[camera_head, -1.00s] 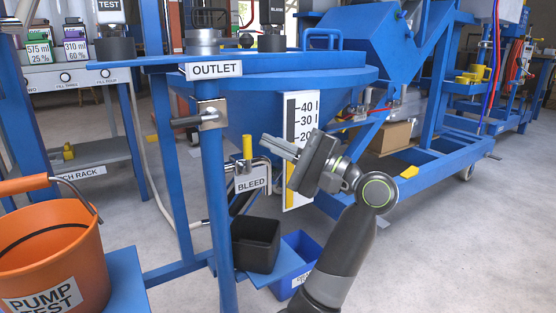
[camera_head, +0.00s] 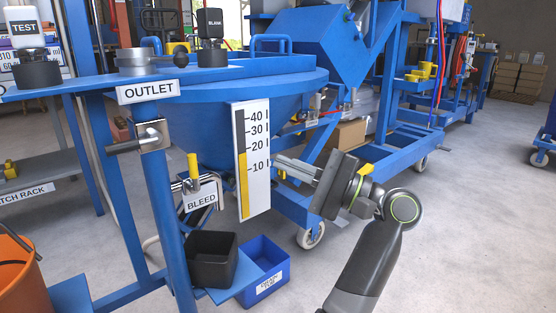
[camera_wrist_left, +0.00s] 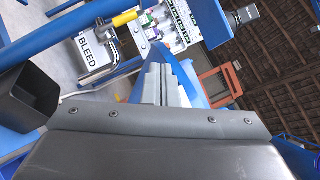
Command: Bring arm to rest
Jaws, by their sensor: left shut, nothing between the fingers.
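My left gripper (camera_head: 277,163) is shut and empty. In the head view it points left, just right of the white level scale (camera_head: 252,160) with its yellow band. Its closed fingers (camera_wrist_left: 165,83) also show at the middle of the left wrist view. The BLEED valve (camera_head: 195,182), with a yellow handle, is farther left, apart from the fingers. My forearm (camera_head: 370,265) rises from the bottom of the head view. My right gripper is not in view.
A blue tank (camera_head: 200,115) stands behind the OUTLET post (camera_head: 170,220). A black bin (camera_head: 212,262) and a blue bin (camera_head: 263,283) sit low beside it. An orange bucket (camera_head: 20,285) is at the left edge. Open floor (camera_head: 480,230) lies to the right.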

